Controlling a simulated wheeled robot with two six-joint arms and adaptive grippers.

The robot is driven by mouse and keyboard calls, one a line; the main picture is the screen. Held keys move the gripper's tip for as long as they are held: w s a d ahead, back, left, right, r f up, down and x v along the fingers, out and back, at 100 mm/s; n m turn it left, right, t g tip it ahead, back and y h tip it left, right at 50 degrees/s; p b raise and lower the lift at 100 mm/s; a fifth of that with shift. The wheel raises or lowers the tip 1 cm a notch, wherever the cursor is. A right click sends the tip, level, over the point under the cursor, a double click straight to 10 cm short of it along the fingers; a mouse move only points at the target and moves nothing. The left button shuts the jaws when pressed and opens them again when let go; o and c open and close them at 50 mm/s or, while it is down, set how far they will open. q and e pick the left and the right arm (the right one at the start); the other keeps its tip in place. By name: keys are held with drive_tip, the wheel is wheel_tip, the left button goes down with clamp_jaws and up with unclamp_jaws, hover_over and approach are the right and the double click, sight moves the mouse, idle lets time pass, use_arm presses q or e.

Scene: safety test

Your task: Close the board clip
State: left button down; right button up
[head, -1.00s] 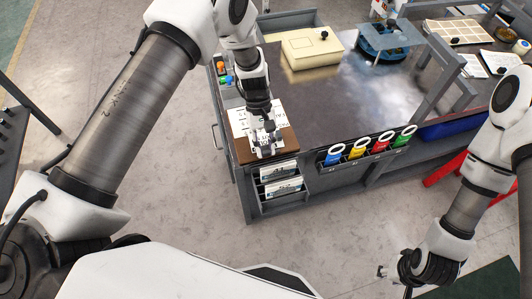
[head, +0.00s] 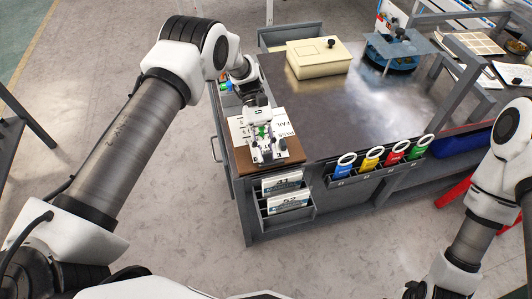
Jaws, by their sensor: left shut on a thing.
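The board clip (head: 268,150) is a small grey and white fixture on a brown board (head: 242,158) at the workbench's near left corner. A small green part (head: 262,132) shows in it. My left gripper (head: 260,119) reaches down from behind onto the fixture's far end and is shut on part of it. The fingertips are small and partly hidden, so the exact contact is unclear. My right gripper (head: 416,291) is at the bottom edge, far from the clip and mostly cut off; its jaws do not show.
White cards (head: 283,127) printed PASS and FAIL lie around the clip. Labelled trays (head: 287,203) hang below on the bench front. A beige box (head: 318,57) stands behind; the dark benchtop (head: 345,105) between is mostly clear.

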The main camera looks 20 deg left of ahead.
use_arm(q)
drive_tip(key=c, duration=1)
unclamp_jaws()
drive_tip(key=shift+o, duration=0.2)
drive_tip(key=v, duration=0.7)
drive_tip(key=shift+w+a, duration=0.1)
drive_tip(key=shift+w, duration=0.1)
